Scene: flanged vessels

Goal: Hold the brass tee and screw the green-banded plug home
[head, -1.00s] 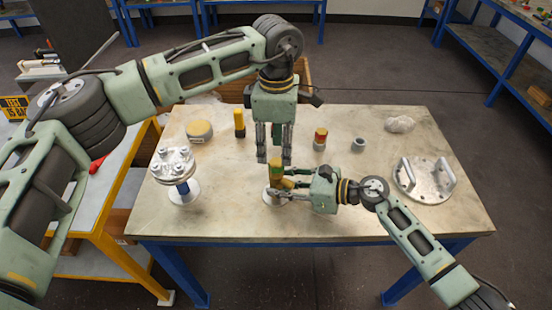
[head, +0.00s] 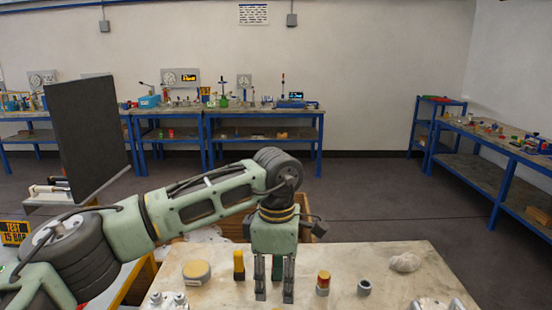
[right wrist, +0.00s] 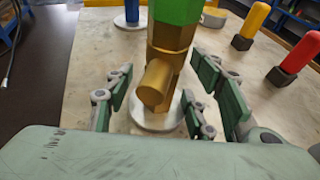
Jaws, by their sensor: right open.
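The brass tee (right wrist: 160,80) stands upright on a round pale base (right wrist: 150,122) in the right wrist view, its stub facing the camera. The green-banded plug (right wrist: 178,10) sits at its top, with its upper end cut off. I cannot tell how deep it is seated. My right gripper (right wrist: 160,105) is open, its fingers to either side of the tee with visible gaps. My left gripper (head: 274,297) points down over the table in the head view, fingers apart and nothing seen between them. The tee and right arm are outside the head view.
A pale crumpled lump (head: 405,262) lies at right. A handled flange plate (head: 437,304) is partly cut off.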

